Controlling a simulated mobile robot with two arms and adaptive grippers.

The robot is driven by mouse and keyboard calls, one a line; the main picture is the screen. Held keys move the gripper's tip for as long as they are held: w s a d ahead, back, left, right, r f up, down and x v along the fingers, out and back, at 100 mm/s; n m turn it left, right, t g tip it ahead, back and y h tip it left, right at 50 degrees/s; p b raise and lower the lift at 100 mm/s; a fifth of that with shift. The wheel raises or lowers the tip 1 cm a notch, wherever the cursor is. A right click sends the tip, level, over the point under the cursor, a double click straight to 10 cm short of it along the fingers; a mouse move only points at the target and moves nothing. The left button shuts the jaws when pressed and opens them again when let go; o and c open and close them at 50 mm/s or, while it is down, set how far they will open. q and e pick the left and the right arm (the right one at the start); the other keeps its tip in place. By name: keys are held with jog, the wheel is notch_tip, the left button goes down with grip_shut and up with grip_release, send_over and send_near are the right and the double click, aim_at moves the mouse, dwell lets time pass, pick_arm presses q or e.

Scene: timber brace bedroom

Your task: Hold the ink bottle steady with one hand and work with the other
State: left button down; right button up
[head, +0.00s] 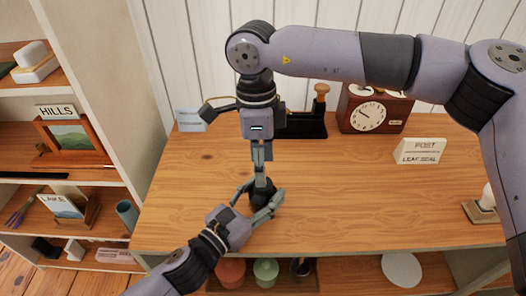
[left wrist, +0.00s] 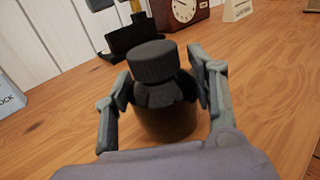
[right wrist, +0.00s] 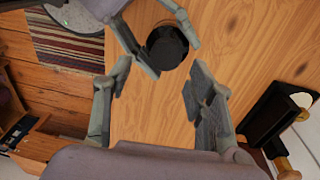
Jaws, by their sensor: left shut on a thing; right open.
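The ink bottle (head: 262,191) stands upright on the wooden desk top, near its front edge. In the left wrist view it has a ribbed black cap (left wrist: 155,62) and a dark body (left wrist: 168,124). My left gripper (head: 258,202) is shut around the bottle, one finger on each side. My right gripper (head: 262,168) points down from above, close over the cap. In the right wrist view its fingers (right wrist: 161,92) are spread and empty, with the bottle (right wrist: 168,46) beyond them. The head view does not show clearly whether they touch the cap.
A cream sign (head: 419,151) stands to the right. A shelf (head: 60,185) is at the left. The desk's middle right is clear.

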aim_at(263, 196)
jog(key=n, duration=0.7)
jog(key=shift+r, duration=0.25)
jog(key=n, duration=0.6)
jog(key=shift+r, duration=0.3)
jog(key=n, duration=0.6)
jog(key=shift+r+n+t, duration=0.25)
jog(key=shift+n+t, duration=0.05)
jog(key=shift+n, duration=0.1)
jog(key=n, duration=0.3)
jog(key=shift+d+r+n, duration=0.1)
jog(key=shift+r+n, duration=0.1)
jog(key=shift+n, duration=0.1)
jog(key=n, duration=0.4)
jog(key=shift+w+d+r, duration=0.1)
jog(key=shift+r, duration=0.1)
jog(key=shift+f, duration=0.15)
jog(key=shift+f, duration=3.9)
jog(key=shift+c, duration=0.2)
